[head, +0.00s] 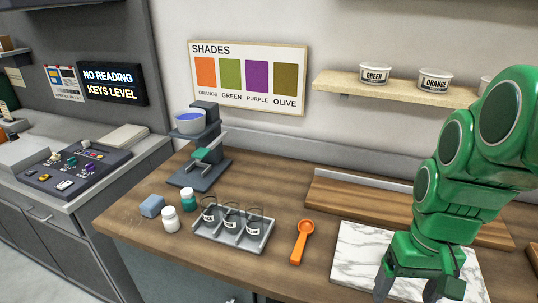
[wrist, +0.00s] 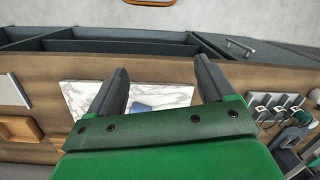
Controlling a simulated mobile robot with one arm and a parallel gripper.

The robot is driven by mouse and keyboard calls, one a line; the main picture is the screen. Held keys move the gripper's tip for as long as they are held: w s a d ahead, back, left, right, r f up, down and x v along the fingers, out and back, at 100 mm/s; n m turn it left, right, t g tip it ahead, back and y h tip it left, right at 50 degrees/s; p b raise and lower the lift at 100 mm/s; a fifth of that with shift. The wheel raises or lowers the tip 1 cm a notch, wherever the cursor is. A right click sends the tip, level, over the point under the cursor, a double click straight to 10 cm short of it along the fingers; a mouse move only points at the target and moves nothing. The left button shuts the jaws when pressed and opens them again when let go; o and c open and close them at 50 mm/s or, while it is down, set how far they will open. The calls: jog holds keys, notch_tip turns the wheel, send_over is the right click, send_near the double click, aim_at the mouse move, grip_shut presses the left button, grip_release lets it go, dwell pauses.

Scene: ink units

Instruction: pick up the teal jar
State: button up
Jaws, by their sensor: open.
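The teal jar (head: 188,200) stands upright on the wooden counter in the head view, with a pale lid. It is left of the grey tray and just behind a white jar (head: 170,219). My gripper (head: 407,288) is over the marble board at the right, far from the teal jar. In the wrist view my gripper (wrist: 161,66) shows its two dark fingers spread wide with nothing held between them. Small items crowd the right edge of the wrist view, where I cannot clearly make out the teal jar.
An orange scoop (head: 302,241) lies between tray and marble board (head: 354,250). A dark stand (head: 205,165) with a blue-filled bowl rises behind the jars.

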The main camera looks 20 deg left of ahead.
jog(key=w+a+r+n+y, duration=0.15)
jog(key=w+a+n, duration=0.35)
jog(key=w+a, duration=0.95)
jog(key=n+y, duration=0.2)
jog(key=n, duration=1.2)
send_near(188, 191)
jog(key=a+f, duration=0.1)
jog(key=f, duration=0.1)
jog(key=shift+s+a+f, duration=0.3)
jog(key=shift+s+a, duration=0.1)
jog(key=shift+a+f+n, duration=0.3)
jog(key=shift+a+f, duration=0.2)
jog(key=shift+a, duration=0.2)
jog(key=shift+s+f, duration=0.1)
jog(key=shift+f, duration=2.75)
jog(key=x, duration=0.4)
jog(key=shift+d, duration=0.15)
